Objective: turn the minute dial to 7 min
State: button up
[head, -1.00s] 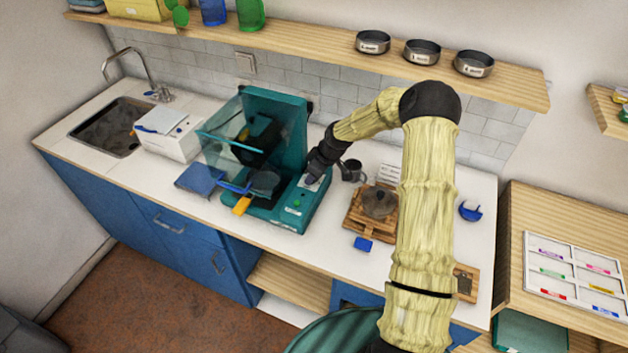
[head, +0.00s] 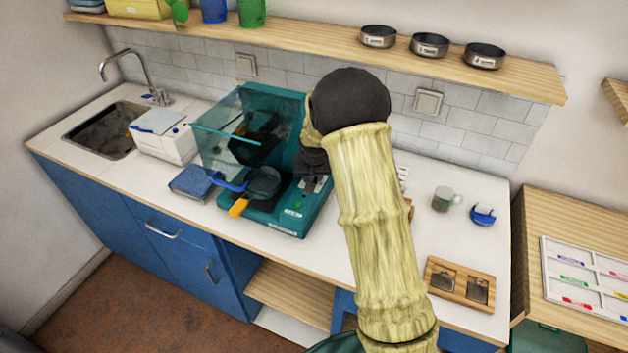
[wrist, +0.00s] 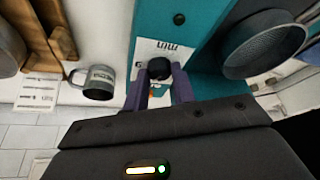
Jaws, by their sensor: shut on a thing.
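The minute dial is a black round knob (wrist: 158,66) on a white printed label with "min" on it, on the teal machine (head: 262,218). In the wrist view my gripper (wrist: 159,75) has its purple fingers on both sides of the knob and is shut on it. The label's marks are mostly covered, so I cannot read the setting. In the head view my gripper (head: 314,168) is over the machine's right-hand panel and hides the dial. A green button (head: 298,206) shows nearer the front of that panel.
The machine's clear lid (head: 225,130) stands raised. In the wrist view a grey mug (wrist: 98,82) stands close beside the panel. A wooden tray (head: 433,282) and another mug (head: 442,199) are farther right.

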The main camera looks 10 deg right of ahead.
jog(key=shift+w+a+r+m+h, duration=0.1)
jog(key=shift+m+h, duration=0.1)
jog(key=shift+m, duration=0.5)
jog(key=shift+a+m+h, duration=0.1)
jog(key=shift+m+h, duration=0.1)
jog(key=shift+m, duration=0.5)
jog(key=o, duration=1)
jog(key=shift+d, duration=0.1)
jog(key=b+v, duration=0.2)
jog(key=v, duration=1.5)
jog(key=shift+w+r, duration=0.15)
jog(key=shift+r, duration=0.05)
